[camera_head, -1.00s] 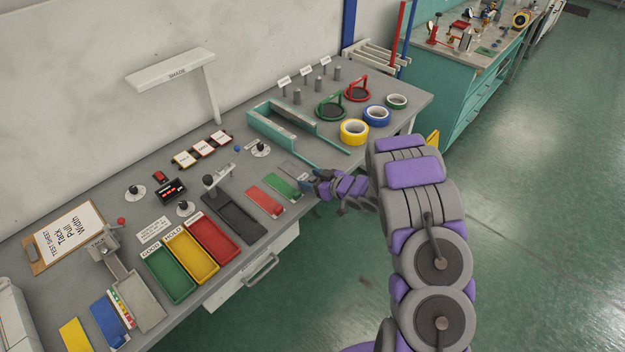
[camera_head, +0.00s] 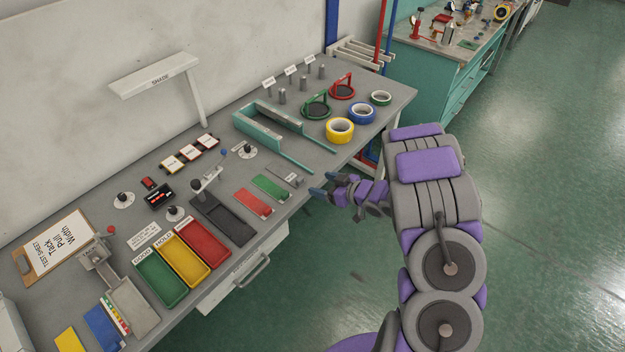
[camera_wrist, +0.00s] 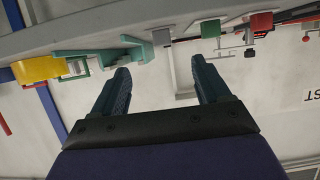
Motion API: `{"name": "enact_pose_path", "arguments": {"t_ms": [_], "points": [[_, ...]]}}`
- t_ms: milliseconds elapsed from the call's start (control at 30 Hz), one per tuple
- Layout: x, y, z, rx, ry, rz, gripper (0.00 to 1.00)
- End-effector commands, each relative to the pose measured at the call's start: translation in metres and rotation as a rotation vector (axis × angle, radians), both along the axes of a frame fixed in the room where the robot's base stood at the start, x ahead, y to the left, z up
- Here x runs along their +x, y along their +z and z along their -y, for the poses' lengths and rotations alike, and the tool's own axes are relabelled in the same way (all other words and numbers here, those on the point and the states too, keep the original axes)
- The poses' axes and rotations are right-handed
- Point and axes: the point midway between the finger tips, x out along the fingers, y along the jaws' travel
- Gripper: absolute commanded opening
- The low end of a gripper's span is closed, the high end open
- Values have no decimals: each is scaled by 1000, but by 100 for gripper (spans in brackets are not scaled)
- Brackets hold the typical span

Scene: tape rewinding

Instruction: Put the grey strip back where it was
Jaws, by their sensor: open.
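The grey strip (camera_head: 291,179) lies flat on the bench near its front edge, at the right end of a row beside the green strip (camera_head: 269,188) and the red strip (camera_head: 253,202). My gripper (camera_head: 325,185) is open and empty, just off the bench edge to the right of the grey strip and apart from it. In the wrist view my gripper's two fingers (camera_wrist: 165,85) are spread with nothing between them. The grey strip's end (camera_wrist: 162,37) shows beyond the fingertips, beside the green end (camera_wrist: 211,29) and the red end (camera_wrist: 262,21).
A teal channel fixture (camera_head: 262,126) stands behind the strips. Tape rolls, such as the yellow roll (camera_head: 339,130), sit at the right end of the bench. A dark tray (camera_head: 222,220) and coloured trays lie to the left. The floor on the right is open.

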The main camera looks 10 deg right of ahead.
Motion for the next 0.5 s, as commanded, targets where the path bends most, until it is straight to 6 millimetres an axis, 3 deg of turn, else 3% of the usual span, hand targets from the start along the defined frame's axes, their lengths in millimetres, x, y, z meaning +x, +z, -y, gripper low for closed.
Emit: {"name": "enact_pose_path", "arguments": {"t_ms": [200,367,500], "points": [[-14,7,10,1,-2,-1,76],[-12,9,14,-27,-14,-6,76],[-2,25,37,-161,-96,-34,76]]}}
